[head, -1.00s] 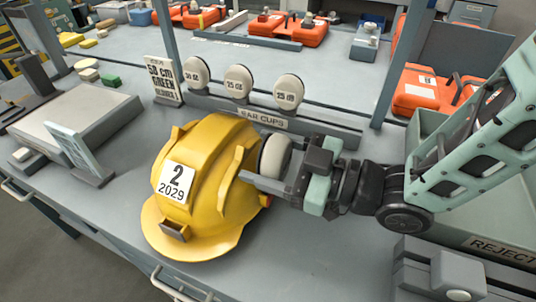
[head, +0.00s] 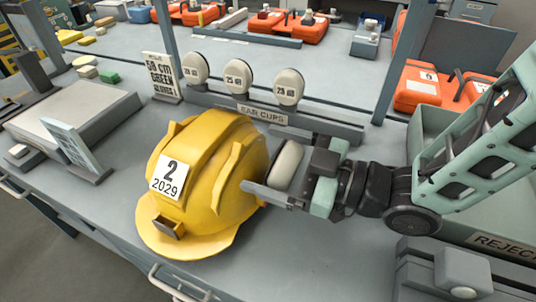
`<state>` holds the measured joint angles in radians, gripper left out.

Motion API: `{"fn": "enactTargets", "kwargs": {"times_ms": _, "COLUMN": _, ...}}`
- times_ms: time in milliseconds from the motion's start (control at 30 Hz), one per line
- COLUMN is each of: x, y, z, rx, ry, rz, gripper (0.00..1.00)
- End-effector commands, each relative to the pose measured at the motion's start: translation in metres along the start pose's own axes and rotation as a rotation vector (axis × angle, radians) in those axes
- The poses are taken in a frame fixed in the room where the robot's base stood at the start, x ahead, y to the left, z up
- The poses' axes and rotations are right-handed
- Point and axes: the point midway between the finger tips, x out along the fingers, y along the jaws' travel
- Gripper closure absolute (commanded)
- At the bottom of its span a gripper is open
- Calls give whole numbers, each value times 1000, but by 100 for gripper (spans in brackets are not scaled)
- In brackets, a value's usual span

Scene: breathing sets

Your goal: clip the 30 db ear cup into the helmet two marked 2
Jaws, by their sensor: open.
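The yellow helmet (head: 200,190) stands on the bench and bears a white label reading 2 and 2029. A pale ear cup (head: 288,163) is at the helmet's right side, between the helmet and my gripper's body. Its marking is turned out of view, so I cannot read its rating. My gripper (head: 262,180) is open; its near finger reaches along the cup's lower edge to the helmet's side, and the far finger is hidden. I cannot tell whether the cup is fixed to the helmet or touches the fingers.
Several pale ear cups (head: 238,76) stand in the rack labelled EAR CUPS (head: 262,114) behind the helmet. A sign reading 58 cm green (head: 160,78) stands left of it. A bin marked REJECT (head: 500,245) is at right.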

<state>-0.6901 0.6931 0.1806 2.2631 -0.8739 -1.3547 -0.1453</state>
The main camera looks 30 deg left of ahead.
Motion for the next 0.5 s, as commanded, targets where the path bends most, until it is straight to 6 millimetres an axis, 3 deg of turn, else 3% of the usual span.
{"fn": "enactTargets", "kwargs": {"times_ms": 300, "x": -51, "y": 2, "z": 0, "rx": -2, "ry": 2, "rz": 5, "gripper": 11}}
{"fn": "enactTargets", "kwargs": {"times_ms": 500, "x": -65, "y": 1, "z": -1, "rx": -2, "ry": 4, "rz": 3, "gripper": 11}}
